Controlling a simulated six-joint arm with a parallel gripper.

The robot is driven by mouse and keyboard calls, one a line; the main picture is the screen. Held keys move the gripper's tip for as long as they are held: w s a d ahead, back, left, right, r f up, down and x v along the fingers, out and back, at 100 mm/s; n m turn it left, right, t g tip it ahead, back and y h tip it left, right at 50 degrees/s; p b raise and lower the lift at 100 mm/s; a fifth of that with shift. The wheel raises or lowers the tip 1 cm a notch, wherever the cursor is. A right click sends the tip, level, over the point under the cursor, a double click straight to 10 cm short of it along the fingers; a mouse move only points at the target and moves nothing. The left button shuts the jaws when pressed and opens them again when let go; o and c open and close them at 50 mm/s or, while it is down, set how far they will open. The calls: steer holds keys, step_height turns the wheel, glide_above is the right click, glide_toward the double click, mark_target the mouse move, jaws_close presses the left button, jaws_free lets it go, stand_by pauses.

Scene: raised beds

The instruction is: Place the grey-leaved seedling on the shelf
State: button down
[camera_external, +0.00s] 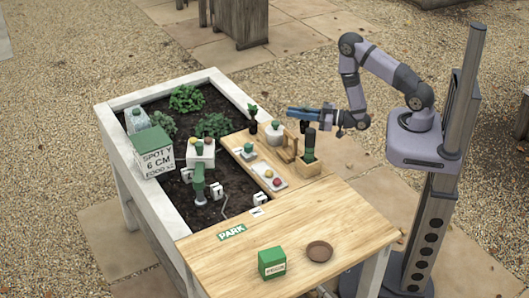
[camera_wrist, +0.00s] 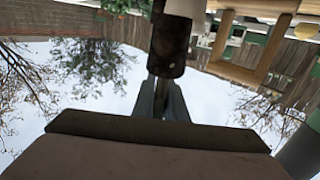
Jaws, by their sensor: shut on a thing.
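My gripper (camera_external: 292,111) reaches left above the wooden ledge, its fingers level. It is shut on a small dark pot-like thing (camera_external: 304,127), which hangs just under the fingers. In the wrist view my gripper (camera_wrist: 162,98) has a dark cylinder (camera_wrist: 170,45) between its fingertips, with a pale part at its top edge. I cannot make out grey leaves on it. A green-leaved seedling in a dark pot (camera_external: 253,118) stands at the far end of the raised wooden shelf board (camera_external: 240,143). Which board the task calls the shelf is not certain.
A wooden frame (camera_external: 290,147) and a wooden box (camera_external: 308,168) with a green-topped dark cylinder stand close below my gripper. A white pot, small dishes and a white tray (camera_external: 270,179) crowd the board. The front tabletop (camera_external: 290,225) has wide free room around a green box and brown saucer.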

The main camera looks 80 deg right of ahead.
steer(key=w+a+r+n+y+p, duration=0.1)
steer(key=w+a+r+y+p, duration=0.1)
steer(key=w+a+r+p, duration=0.45)
steer(key=a+r+n+g+y+b, duration=0.15)
steer(key=a+r+n+y, duration=0.35)
steer(key=a, duration=0.6)
steer(key=a+r+n+g+y+p, duration=0.15)
steer(key=a+r+y, duration=0.35)
steer(key=a, duration=0.6)
steer(key=s+a+f+n+g+y+b, duration=0.35)
steer(key=s+a+g+b, duration=0.2)
steer(key=s+a, duration=0.3)
steer(key=s+a+f+n+g+y+b, duration=0.2)
steer(key=s+a+f+n+g+b, duration=0.25)
steer(key=s+a+g, duration=0.35)
step_height(320, 180, down, 10)
steer(key=a+t+p, duration=0.1)
steer(key=p, duration=0.1)
steer(key=shift+s+f+n, duration=0.15)
steer(key=shift+f+n, duration=0.1)
steer(key=shift+n, duration=0.1)
